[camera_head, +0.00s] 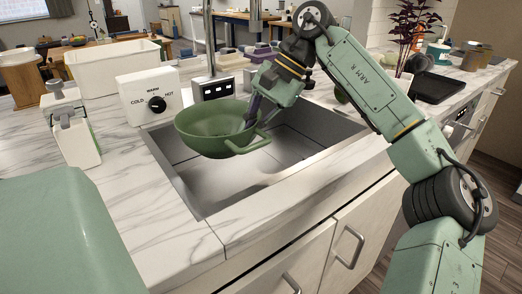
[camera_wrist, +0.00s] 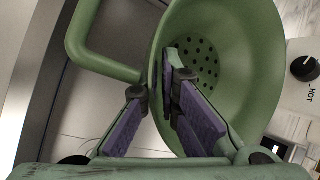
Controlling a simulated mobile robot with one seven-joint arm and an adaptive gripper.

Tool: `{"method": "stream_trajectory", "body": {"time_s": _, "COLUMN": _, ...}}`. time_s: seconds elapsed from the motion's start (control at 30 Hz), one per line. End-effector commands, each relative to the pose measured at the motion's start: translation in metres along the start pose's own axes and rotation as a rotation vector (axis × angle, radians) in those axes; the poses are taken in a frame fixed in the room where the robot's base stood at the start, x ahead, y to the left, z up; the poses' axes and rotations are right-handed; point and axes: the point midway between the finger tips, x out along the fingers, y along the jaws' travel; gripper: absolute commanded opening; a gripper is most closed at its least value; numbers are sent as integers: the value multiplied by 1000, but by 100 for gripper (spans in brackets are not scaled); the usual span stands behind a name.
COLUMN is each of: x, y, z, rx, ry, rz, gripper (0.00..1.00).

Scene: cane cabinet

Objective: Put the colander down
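A green colander (camera_head: 206,130) with a looped handle (camera_head: 250,146) hangs over the left part of the sink (camera_head: 290,150) in the head view. My gripper (camera_head: 252,108) is at the colander's right side, with its fingers at the rim. In the wrist view, the colander (camera_wrist: 255,70) shows its round drain holes, and my gripper's purple-padded fingers (camera_wrist: 172,95) close around its wall, one finger inside the bowl. The colander is roughly upright, slightly tilted, and appears clear of the sink floor.
A white hot-and-cold control box (camera_head: 150,97) stands left of the sink. A white bottle-like dispenser (camera_head: 72,125) and a white bin (camera_head: 112,68) stand farther left. Marble counter (camera_head: 135,215) is bare in front of the dispenser. A black tray (camera_head: 437,88) lies at right.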

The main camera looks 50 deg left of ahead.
Motion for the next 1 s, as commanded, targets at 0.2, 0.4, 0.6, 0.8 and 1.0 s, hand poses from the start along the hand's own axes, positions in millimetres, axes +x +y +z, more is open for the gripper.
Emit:
{"method": "stream_trajectory", "body": {"time_s": 0.2, "x": 35, "y": 17, "z": -14, "rx": -3, "ry": 2, "rz": -4, "gripper": 0}}
{"method": "stream_trajectory", "body": {"time_s": 0.4, "x": 60, "y": 29, "z": -24, "rx": -2, "ry": -1, "rz": -3, "gripper": 0}}
{"method": "stream_trajectory", "body": {"time_s": 0.6, "x": 85, "y": 41, "z": -35, "rx": -1, "ry": 0, "rz": -4, "gripper": 0}}
{"method": "stream_trajectory", "body": {"time_s": 0.8, "x": 99, "y": 48, "z": -41, "rx": -1, "ry": 0, "rz": -4, "gripper": 0}}
{"method": "stream_trajectory", "body": {"time_s": 1.0, "x": 120, "y": 57, "z": -50, "rx": -2, "ry": 1, "rz": -4, "gripper": 0}}
